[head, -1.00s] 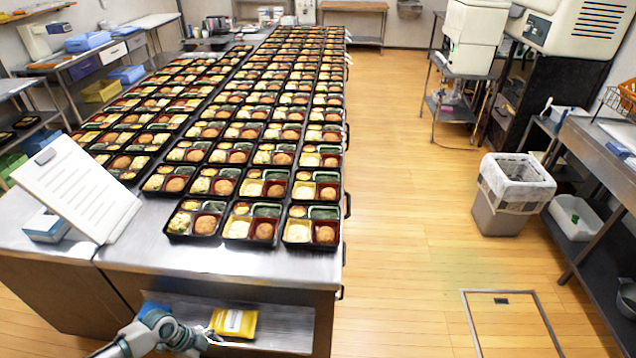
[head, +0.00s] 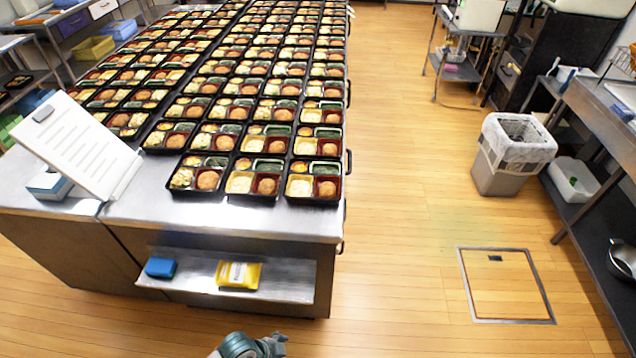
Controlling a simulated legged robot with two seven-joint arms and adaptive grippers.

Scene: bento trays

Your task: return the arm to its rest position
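My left arm shows only as a teal and grey wrist part at the bottom edge, below and apart from the lower shelf (head: 205,286). My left gripper (head: 271,345) is small and partly cut off there, and its finger opening cannot be made out. I see nothing held in it. My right gripper is not in view.
A yellow packet (head: 238,274) and a blue item (head: 161,267) lie on the shelf. The steel table (head: 250,222) above carries many bento trays (head: 313,182) and a tilted white board (head: 75,145). A bin (head: 510,155) stands right. The wooden floor between is clear.

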